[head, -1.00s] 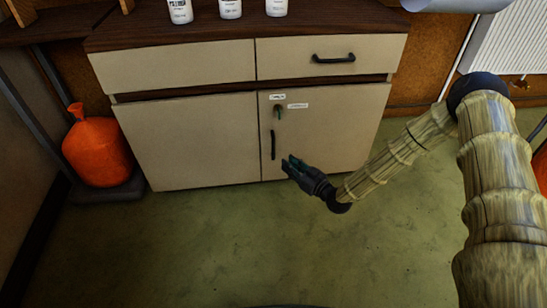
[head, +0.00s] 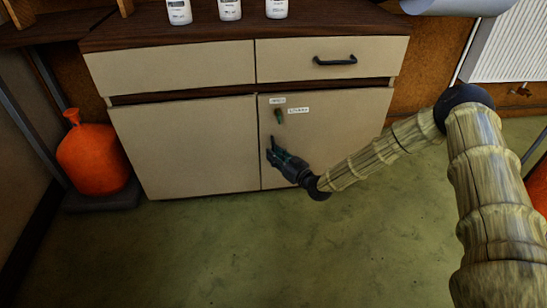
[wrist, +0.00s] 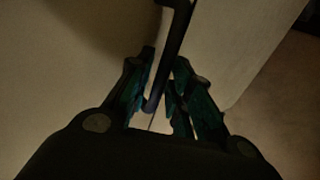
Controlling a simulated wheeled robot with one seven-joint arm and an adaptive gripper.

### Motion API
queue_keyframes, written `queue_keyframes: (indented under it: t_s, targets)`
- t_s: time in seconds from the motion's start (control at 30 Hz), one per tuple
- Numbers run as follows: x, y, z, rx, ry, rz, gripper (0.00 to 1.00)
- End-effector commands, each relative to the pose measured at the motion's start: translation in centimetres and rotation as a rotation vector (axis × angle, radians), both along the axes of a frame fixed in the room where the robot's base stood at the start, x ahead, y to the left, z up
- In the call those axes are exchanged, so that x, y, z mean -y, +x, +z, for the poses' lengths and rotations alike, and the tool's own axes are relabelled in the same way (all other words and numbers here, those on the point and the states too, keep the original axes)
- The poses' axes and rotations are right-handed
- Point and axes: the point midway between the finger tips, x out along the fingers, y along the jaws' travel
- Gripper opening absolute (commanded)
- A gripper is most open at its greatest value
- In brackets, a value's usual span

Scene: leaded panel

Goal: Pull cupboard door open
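The cupboard (head: 185,150) has two pale doors below a dark wood strip. In the wrist view the handle (wrist: 171,50) runs down between the two fingers of my gripper (wrist: 163,72). A pale gap shows between the left finger and the handle; the right finger looks close to it. The gripper looks open around the handle.
A drawer with a dark handle (head: 335,60) is above the right door. White bottles (head: 229,9) stand on the cupboard top. The green floor (head: 240,240) in front is clear.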

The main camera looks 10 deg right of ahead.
Motion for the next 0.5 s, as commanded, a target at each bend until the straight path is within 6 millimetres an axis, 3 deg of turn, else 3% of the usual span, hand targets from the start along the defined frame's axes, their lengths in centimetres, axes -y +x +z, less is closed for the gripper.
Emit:
queue_keyframes:
  t_s: [0.43, 0.5]
  targets:
    - [-0.61, 0.82, 0.02, -0.001, 0.0, 0.0, 0.21]
    - [-0.59, 0.82, 0.01, -0.001, 0.0, 0.0, 0.12]
